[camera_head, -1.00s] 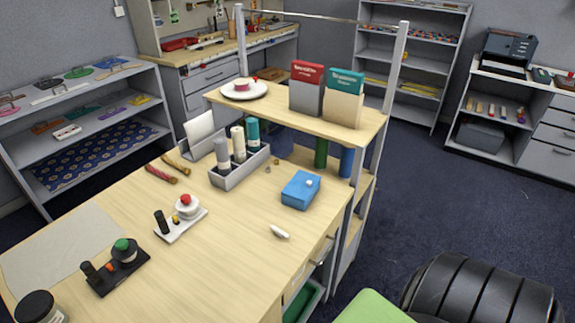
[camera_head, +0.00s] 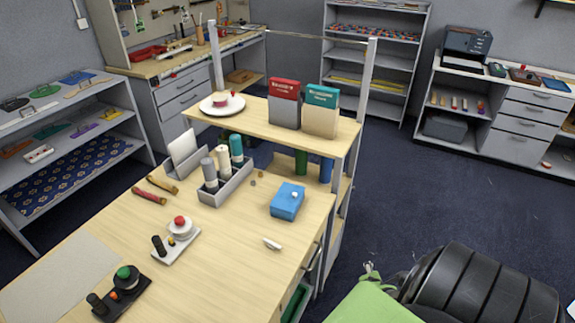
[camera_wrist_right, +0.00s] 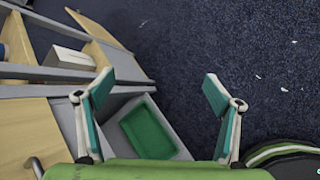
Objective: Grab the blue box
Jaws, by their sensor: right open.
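The blue box (camera_head: 287,203) lies on the light wood table (camera_head: 225,265), near its right edge and in front of the raised shelf. A small pale spot shows on its top. My right gripper (camera_wrist_right: 157,78) is open and empty in the right wrist view, its two teal-padded fingers spread wide over the dark floor beside the table. The blue box is not clearly identifiable in that view. My left gripper is not in view.
A small white object (camera_head: 272,244) lies in front of the box. A grey holder (camera_head: 226,191) with several cylinders stands to its left. Shelf posts (camera_head: 364,85) rise behind. An open drawer with a green bottom (camera_wrist_right: 148,132) juts from the table. Dark floor (camera_head: 420,190) is clear to the right.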

